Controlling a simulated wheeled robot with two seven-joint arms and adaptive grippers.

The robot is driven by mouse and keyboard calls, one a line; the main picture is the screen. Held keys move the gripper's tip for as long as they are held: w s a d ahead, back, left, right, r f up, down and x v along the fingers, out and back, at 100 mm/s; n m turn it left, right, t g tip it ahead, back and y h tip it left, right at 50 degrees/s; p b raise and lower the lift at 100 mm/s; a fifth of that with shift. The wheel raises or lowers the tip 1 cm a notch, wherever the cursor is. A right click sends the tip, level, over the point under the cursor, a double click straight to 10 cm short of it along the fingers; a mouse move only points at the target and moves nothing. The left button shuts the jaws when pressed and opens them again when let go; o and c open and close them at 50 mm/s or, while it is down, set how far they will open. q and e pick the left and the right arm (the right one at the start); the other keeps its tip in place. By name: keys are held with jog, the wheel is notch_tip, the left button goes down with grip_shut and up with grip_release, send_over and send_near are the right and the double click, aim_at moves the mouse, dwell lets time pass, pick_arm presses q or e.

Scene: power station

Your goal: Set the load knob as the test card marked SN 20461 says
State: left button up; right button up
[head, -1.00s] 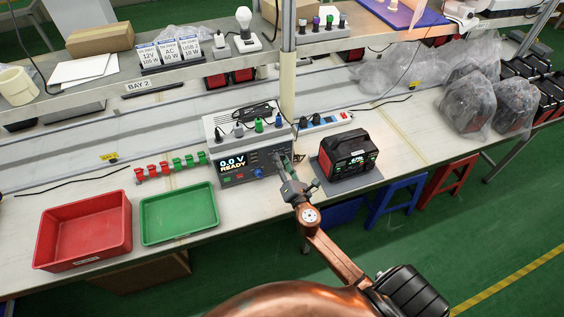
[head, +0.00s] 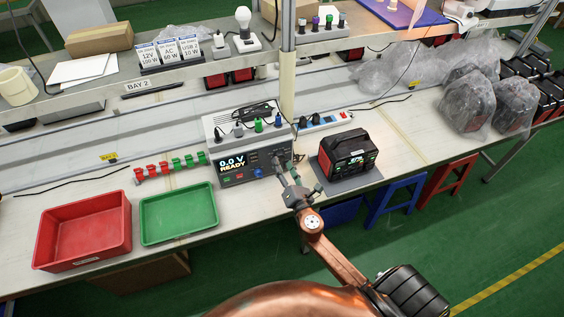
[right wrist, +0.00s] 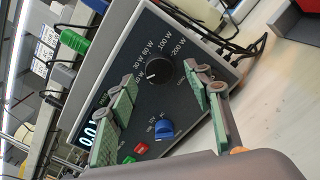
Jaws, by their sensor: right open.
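The tester (head: 247,155) stands on the bench with its display reading 0.0 V READY. In the right wrist view its black load knob (right wrist: 158,73) has a white pointer mark turned toward the low, 0 W side of a scale running to 200 W. A blue selector knob (right wrist: 164,130) sits below it. My right gripper (head: 281,172) is in front of the panel; in the right wrist view its open fingers (right wrist: 166,88) lie either side of the load knob, apart from it. Test cards (head: 169,50) stand on the shelf; no SN is legible. My left gripper is out of view.
A red-black power station (head: 346,149) stands on a grey mat right of the tester. Red (head: 83,230) and green (head: 178,214) trays and several coloured clips (head: 172,167) are to the left. A shelf post (head: 288,85) rises behind the tester.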

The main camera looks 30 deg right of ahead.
jog(key=v, duration=0.9)
jog(key=shift+s, duration=0.4)
